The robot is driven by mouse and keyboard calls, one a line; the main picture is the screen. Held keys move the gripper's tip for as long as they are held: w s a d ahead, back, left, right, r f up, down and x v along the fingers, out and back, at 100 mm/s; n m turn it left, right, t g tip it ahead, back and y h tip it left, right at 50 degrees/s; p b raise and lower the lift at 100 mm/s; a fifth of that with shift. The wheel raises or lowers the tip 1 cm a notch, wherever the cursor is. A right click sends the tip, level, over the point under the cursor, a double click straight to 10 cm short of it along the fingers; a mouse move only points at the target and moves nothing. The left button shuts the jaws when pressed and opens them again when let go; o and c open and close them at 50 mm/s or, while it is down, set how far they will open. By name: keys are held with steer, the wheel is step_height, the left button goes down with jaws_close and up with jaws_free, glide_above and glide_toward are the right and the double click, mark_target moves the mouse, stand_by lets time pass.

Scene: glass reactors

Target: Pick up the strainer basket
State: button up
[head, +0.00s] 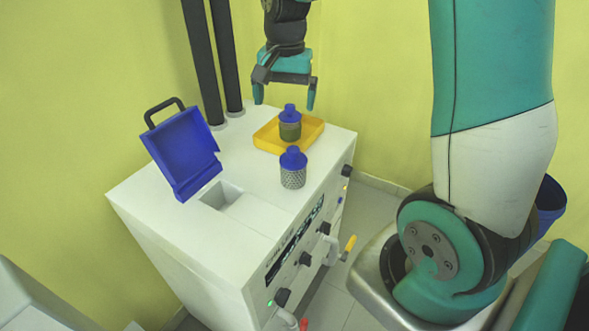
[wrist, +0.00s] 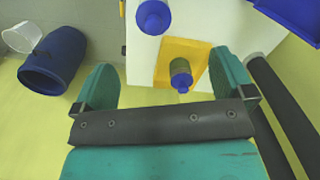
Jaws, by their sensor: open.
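The strainer basket (head: 293,173), a grey mesh cylinder with a blue top, stands upright on the white cabinet top, in front of a yellow tray (head: 264,141). In the wrist view its blue top (wrist: 153,17) shows at the upper edge. A similar blue-topped container (head: 290,127) with a dark green body stands in the tray. My gripper (head: 285,97) is open and empty, pointing down above the tray end of the cabinet. In the wrist view the green-bodied container (wrist: 181,78) appears between the two teal fingers.
A raised blue lid (head: 184,152) with a black handle stands over a square opening (head: 222,195) in the white cabinet (head: 215,255). Two dark pipes (head: 212,65) rise at the back. A blue barrel (wrist: 55,62) and a clear container (wrist: 22,37) show in the wrist view.

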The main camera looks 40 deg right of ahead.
steer(key=w+d+f+m, duration=0.1)
steer(key=d+f+m, duration=0.1)
steer(key=d, duration=0.1)
steer(key=p, duration=0.3)
glide_above(293, 160)
steer(key=f, duration=1)
steer(key=shift+w+d, duration=0.25)
steer(key=shift+w, duration=0.15)
steer(key=shift+s+f+p, duration=0.1)
steer(key=shift+f+p, duration=1.05)
steer(key=shift+f, duration=1.95)
steer(key=c, duration=1.1)
steer(key=shift+r, duration=0.1)
